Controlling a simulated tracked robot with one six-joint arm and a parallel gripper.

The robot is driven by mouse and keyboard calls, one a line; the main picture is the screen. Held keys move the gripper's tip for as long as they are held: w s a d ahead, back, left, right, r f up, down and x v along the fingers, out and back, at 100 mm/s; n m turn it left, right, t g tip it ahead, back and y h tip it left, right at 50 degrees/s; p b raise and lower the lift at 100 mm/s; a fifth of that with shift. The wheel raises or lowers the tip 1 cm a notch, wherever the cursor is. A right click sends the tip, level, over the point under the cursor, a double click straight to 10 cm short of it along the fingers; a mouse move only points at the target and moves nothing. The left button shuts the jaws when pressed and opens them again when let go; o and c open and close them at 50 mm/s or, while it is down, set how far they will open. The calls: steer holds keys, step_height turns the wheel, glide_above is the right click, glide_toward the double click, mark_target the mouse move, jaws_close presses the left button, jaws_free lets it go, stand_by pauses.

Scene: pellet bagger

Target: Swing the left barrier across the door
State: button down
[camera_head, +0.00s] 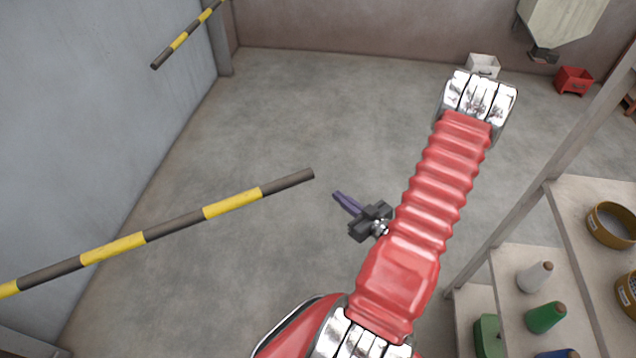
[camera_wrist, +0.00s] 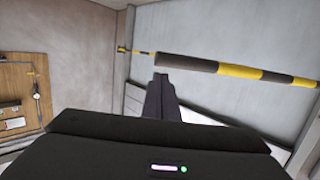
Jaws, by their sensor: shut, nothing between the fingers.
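A near barrier, a black-and-yellow striped bar (camera_head: 175,224), reaches from the left edge of the head view toward the middle. It also shows across the upper right of the wrist view (camera_wrist: 236,70). A second, similar barrier (camera_head: 187,35) sticks out farther back, at the upper left; I cannot tell for sure which is the left one. My gripper (camera_head: 339,196) is shut and empty, its dark fingers pointing toward the near barrier's free end, with a small gap in the head view. In the wrist view the fingertips (camera_wrist: 160,78) show just below that end. I cannot make out the door.
The grey floor (camera_head: 270,120) between is clear.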

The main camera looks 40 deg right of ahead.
mark_target(313, 176)
steer(key=shift+x, duration=5.45)
